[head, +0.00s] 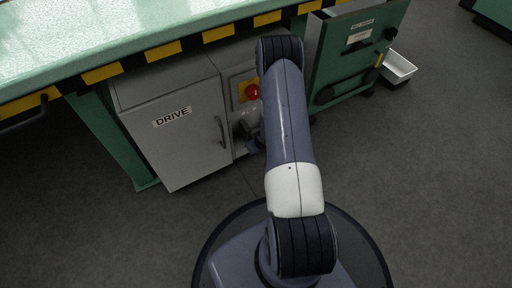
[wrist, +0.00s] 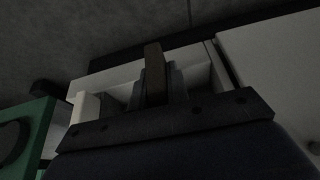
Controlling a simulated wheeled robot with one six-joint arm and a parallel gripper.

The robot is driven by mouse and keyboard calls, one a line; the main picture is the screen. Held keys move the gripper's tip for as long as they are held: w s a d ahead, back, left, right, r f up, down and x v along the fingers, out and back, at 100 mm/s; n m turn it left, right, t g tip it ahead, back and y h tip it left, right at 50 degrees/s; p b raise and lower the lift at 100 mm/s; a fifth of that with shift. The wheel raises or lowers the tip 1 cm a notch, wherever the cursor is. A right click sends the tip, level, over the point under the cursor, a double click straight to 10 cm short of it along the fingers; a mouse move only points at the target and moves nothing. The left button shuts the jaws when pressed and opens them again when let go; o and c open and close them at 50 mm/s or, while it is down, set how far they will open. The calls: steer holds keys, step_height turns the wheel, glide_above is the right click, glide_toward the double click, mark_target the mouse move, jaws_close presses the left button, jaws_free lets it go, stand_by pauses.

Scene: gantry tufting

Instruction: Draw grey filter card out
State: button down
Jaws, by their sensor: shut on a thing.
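My gripper (wrist: 158,80) is shut on a narrow brownish-grey strip (wrist: 154,70) in the wrist view. The strip appears to be the edge or tab of the grey filter card; the picture is too dark to show more of it. A pale frame of an opening surrounds the fingers there. In the head view, my gripper (head: 252,138) is low at the front of the grey unit (head: 239,82) right of the DRIVE cabinet, partly behind my arm. The card cannot be made out in the head view.
The grey DRIVE cabinet (head: 180,140) stands left of the opening. A red button (head: 252,91) on a yellow plate is just above my gripper. A green door (head: 340,65) stands open at the right, with a white bin (head: 399,67) beyond it. The table edge (head: 160,50) overhangs.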

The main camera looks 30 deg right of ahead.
steer(key=shift+s+d, duration=0.1)
steer(key=shift+s, duration=1.55)
